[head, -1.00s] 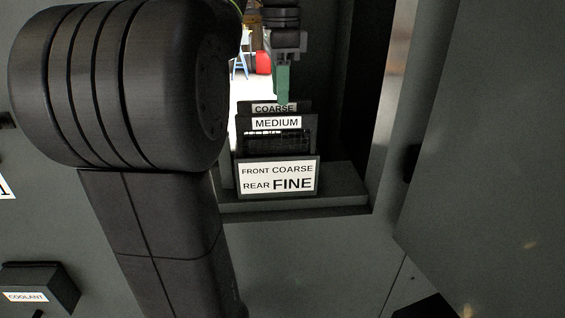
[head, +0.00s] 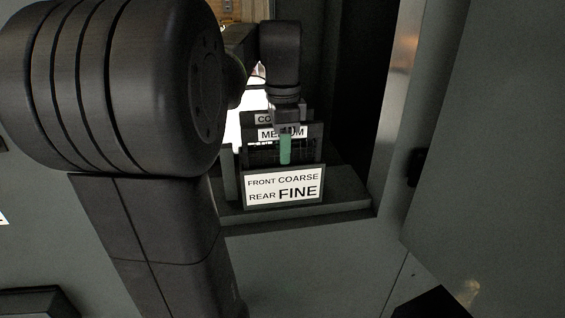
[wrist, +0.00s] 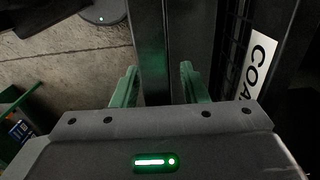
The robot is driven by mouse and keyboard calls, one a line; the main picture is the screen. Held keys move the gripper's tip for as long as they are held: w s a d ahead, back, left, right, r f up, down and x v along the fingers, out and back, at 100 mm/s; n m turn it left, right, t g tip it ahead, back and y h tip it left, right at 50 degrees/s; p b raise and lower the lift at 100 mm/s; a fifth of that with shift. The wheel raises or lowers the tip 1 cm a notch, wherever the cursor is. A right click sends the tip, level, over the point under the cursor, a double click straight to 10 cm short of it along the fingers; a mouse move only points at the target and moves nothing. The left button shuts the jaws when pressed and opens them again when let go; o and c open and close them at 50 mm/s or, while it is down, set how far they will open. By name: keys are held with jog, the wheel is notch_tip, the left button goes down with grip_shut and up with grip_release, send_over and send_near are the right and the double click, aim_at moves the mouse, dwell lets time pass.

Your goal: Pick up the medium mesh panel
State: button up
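The medium mesh panel (head: 268,135) stands upright in a slotted holder in the head view, its white MEDIUM label partly covered by my gripper (head: 286,150). Behind it is the coarse panel (head: 263,119), its label also partly hidden. In the head view a green finger hangs down in front of the medium panel's mesh. In the wrist view my gripper (wrist: 158,88) is open, with its green fingers apart on both sides of a dark upright piece. I cannot tell whether that piece is the medium panel. Contact is not clear. The coarse panel's label (wrist: 258,65) shows right of the fingers.
A sign reading FRONT COARSE, REAR FINE (head: 283,187) stands at the front of the holder, on a grey ledge (head: 335,196). Dark cabinet walls close in on the right.

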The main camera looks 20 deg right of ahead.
jog(key=shift+f, duration=0.15)
grip_shut()
dwell(0.4)
